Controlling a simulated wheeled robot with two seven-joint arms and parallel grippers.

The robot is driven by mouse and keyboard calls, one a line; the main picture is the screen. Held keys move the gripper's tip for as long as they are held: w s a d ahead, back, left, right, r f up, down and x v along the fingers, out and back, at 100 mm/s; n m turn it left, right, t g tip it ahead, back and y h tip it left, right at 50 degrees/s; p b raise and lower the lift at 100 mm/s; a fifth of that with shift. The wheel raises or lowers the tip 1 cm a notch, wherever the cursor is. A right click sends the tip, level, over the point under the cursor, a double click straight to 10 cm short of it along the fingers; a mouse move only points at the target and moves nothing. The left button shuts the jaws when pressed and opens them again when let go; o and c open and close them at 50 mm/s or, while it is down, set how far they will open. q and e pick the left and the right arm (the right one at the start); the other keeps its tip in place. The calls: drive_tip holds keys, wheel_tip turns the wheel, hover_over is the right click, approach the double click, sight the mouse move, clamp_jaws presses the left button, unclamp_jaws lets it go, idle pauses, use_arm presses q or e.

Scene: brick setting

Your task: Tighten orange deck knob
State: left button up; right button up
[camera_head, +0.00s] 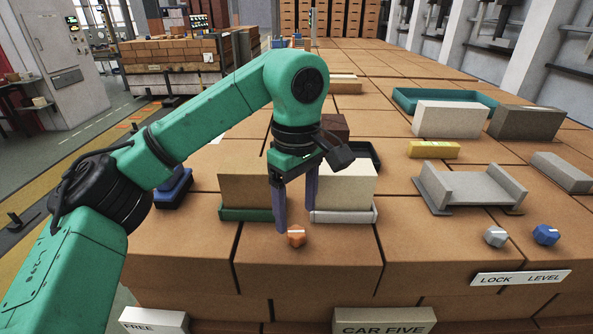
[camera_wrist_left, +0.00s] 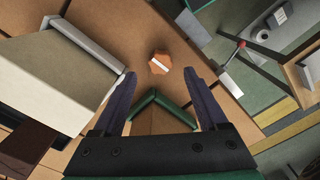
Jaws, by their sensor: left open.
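The orange knob (camera_head: 296,236) stands on the brick deck near its front edge, with a pale line across its top. In the left wrist view the orange knob (camera_wrist_left: 160,63) lies ahead of the fingertips, between their lines. My left gripper (camera_head: 296,221) points down just above and behind the knob, fingers apart and empty. In the left wrist view my left gripper (camera_wrist_left: 160,82) shows its two dark fingers spread, with no visible contact on the knob. My right gripper is in neither view.
A tan block in a green tray (camera_head: 245,215) and a cream block in a grey tray (camera_head: 343,216) stand close on either side of the fingers. A grey knob (camera_head: 495,237), a blue knob (camera_head: 545,235) and a LOCK LEVEL sign (camera_head: 521,278) are at right.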

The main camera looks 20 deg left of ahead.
sight(297, 231)
use_arm(q)
wheel_tip(297, 231, up, 10)
drive_tip(key=p, duration=0.2)
drive_tip(key=shift+r, duration=0.1)
